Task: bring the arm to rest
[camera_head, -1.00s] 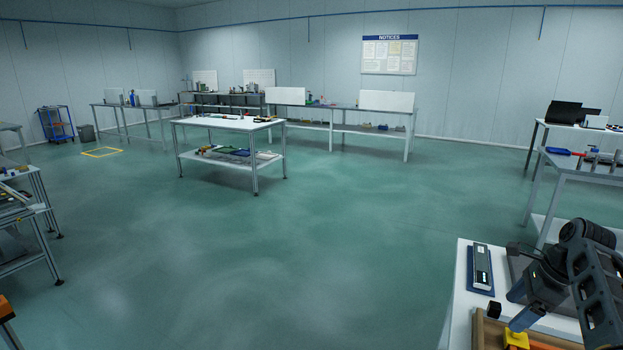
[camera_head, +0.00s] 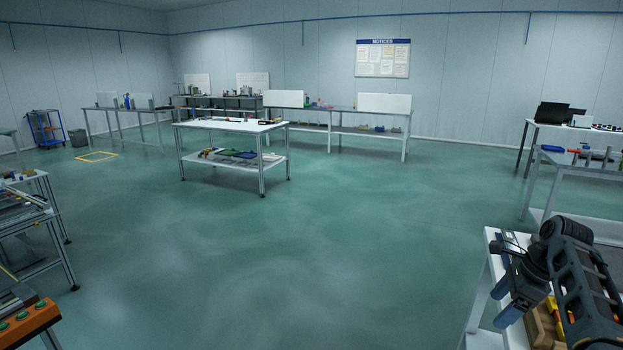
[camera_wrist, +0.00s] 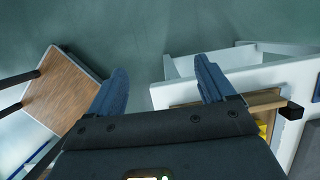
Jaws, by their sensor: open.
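My gripper (camera_wrist: 160,88) is open and empty in the wrist view, its two blue fingers spread wide with green floor showing between them. In the head view my gripper (camera_head: 503,299) is at the lower right, pointing down beside the near edge of a white table (camera_head: 483,305). My dark arm folds back to the right above that table. In the wrist view the white table (camera_wrist: 168,97) lies under and right of the right finger. No object is between the fingers.
A wooden tray (camera_wrist: 262,101) and a black block (camera_wrist: 291,111) are on the white table. A brown-topped stool or table (camera_wrist: 62,92) stands left of the gripper. An orange box with green buttons (camera_head: 27,322) is at the lower left. The middle floor (camera_head: 290,240) is clear.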

